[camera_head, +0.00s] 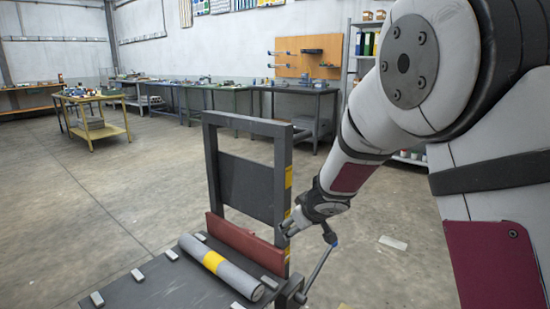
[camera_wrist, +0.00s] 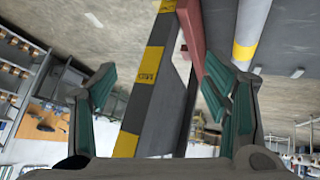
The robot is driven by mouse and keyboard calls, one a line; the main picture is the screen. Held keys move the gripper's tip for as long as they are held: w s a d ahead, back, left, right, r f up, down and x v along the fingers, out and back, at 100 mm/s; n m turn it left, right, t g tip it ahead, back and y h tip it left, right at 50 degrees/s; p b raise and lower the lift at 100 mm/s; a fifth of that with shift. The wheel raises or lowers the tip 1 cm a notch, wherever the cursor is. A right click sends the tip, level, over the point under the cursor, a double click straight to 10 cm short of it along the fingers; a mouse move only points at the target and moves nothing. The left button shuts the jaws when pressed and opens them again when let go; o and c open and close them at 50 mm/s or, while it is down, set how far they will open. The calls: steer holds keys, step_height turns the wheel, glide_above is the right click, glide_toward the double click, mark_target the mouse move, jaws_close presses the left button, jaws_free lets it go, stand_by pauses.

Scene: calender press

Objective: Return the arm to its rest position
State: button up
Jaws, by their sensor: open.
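My gripper (camera_head: 292,226) is in the head view at the lower end of my arm, beside the right post of the dark press frame (camera_head: 211,170). In the wrist view my gripper (camera_wrist: 158,62) has its two green-padded fingers spread wide. The press post with yellow-black marks (camera_wrist: 148,75) shows between them, and nothing is held. I cannot tell whether a finger touches the post. My arm reaches down from the upper right. A crank handle (camera_head: 318,268) is on the press's right side, just below my gripper.
A red bar (camera_head: 245,243) spans the press. A grey roller with a yellow band (camera_head: 220,266) lies on its dark bed (camera_head: 160,290). A small light block (camera_head: 393,243) is on the floor at right. Open floor (camera_head: 90,200) is left; workbenches (camera_head: 290,88) line the back wall.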

steer(key=s+d+r+m+h, duration=0.2)
steer(key=s+d+r, duration=0.1)
steer(key=d+r, duration=0.4)
steer(key=s+d+r+m+g+h, duration=0.1)
steer(key=s+d+r+m+h, duration=0.15)
steer(key=s+d, duration=0.35)
steer(key=s+d+r+m+h, duration=0.15)
steer(key=s+d+r, duration=0.3)
steer(key=s, duration=0.45)
steer(key=s+a+f+m+g+y, duration=0.1)
steer(key=s+a+g+y, duration=0.15)
steer(key=s, duration=1.25)
steer(key=s+a+f+g+y, duration=0.15)
steer(key=s+g, duration=0.25)
steer(key=s, duration=1.2)
step_height(320, 180, up, 20)
steer(key=t+p, duration=0.3)
steer(key=p, duration=1.5)
steer(key=shift+w+a+p, duration=0.35)
steer(key=shift+a, duration=0.1)
steer(key=shift+t, duration=0.25)
